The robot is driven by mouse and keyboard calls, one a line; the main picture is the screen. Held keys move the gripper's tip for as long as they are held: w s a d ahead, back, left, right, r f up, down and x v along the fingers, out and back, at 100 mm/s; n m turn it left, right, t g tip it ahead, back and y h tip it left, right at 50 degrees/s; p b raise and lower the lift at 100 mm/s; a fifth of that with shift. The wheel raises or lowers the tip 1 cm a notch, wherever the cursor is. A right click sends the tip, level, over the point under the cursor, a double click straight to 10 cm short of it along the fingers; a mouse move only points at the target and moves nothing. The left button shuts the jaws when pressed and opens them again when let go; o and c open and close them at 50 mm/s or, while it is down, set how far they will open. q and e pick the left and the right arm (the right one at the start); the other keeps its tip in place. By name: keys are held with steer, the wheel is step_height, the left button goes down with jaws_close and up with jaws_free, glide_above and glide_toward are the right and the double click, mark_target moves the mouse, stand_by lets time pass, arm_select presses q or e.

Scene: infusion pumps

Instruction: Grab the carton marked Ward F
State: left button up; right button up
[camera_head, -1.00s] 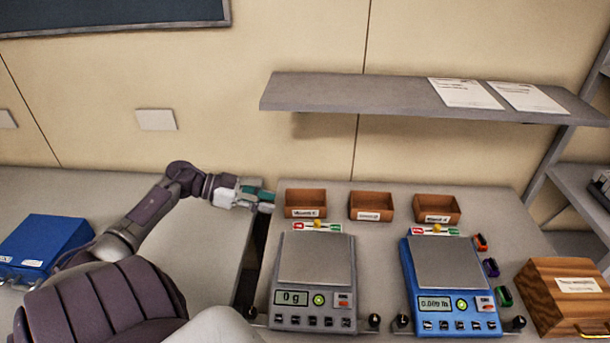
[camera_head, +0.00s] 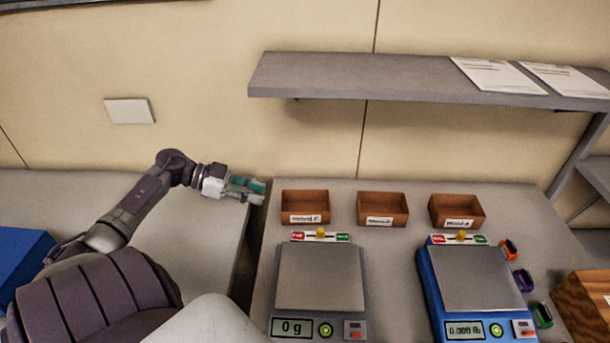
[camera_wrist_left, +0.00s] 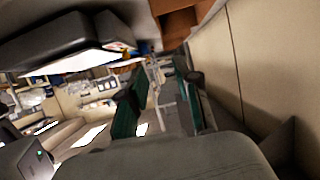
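Three small open brown cartons stand in a row at the back of the table in the head view: a left one (camera_head: 305,202), a middle one (camera_head: 382,206) and a right one (camera_head: 457,208). Each has a white label on its front. The left label seems to end in F, but the print is too blurred to be sure. My left gripper (camera_head: 258,191) is open and empty, just left of the left carton and apart from it. In the left wrist view its two green fingers (camera_wrist_left: 160,72) are spread, with a brown box-like surface (camera_wrist_left: 180,25) beyond them. My right gripper is not in view.
A grey scale (camera_head: 320,277) and a blue scale (camera_head: 474,277) stand in front of the cartons. A grey shelf (camera_head: 400,80) hangs above. A dark gap (camera_head: 247,262) separates the two tabletops. A wooden box (camera_head: 585,305) is at the right, a blue box (camera_head: 22,262) at the left.

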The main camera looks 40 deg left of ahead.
arm_select(q)
step_height(320, 180, down, 3)
steer(key=b, duration=0.8)
glide_toward(306, 213)
steer(key=x, duration=0.4)
steer(key=shift+f, duration=0.25)
steer(key=shift+w+d, duration=0.15)
steer(key=shift+d, duration=0.05)
steer(key=b+x, duration=0.4)
steer(key=shift+w+f, duration=0.15)
steer(key=shift+w, duration=0.05)
steer(key=shift+w+d+f+b, duration=0.1)
steer(key=shift+w+d+b, duration=0.15)
steer(key=shift+b, duration=0.15)
steer(key=shift+w+d, duration=0.1)
steer(key=shift+d, duration=0.05)
jaws_close()
